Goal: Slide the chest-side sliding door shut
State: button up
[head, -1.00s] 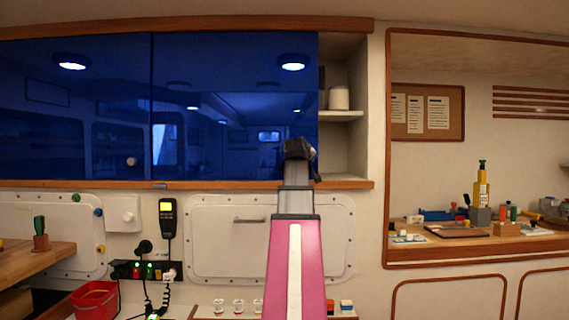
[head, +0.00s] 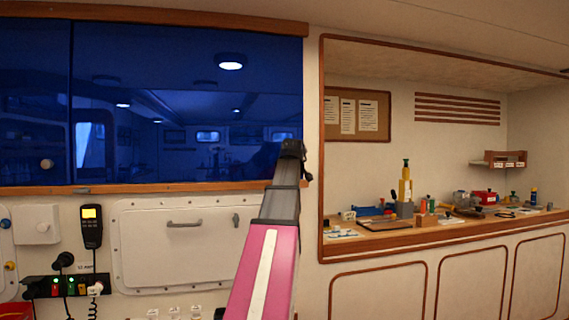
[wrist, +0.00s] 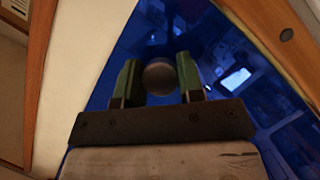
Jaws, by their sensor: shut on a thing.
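The right-hand blue glass sliding door (head: 190,110) fills the right part of the wall cabinet, and its right edge meets the cabinet's right side with no gap visible. My gripper (head: 291,152) is at the door's right end in the head view; its fingers are hidden there behind the wrist. In the wrist view my gripper (wrist: 157,80) has its two green fingers closed around a round dark knob (wrist: 160,77) on the blue door (wrist: 215,45).
The left blue door (head: 30,110) has a pale knob (head: 46,164). A wooden rail (head: 150,187) runs below the doors. A white hatch (head: 180,250) and a handset (head: 91,225) are underneath. A workbench recess (head: 440,230) with tools lies to the right.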

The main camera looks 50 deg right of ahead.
jog(key=o, duration=0.9)
jog(key=v, duration=1)
jog(key=shift+s+a+r, duration=0.1)
jog(key=shift+s+a, duration=0.15)
jog(key=shift+a, duration=0.1)
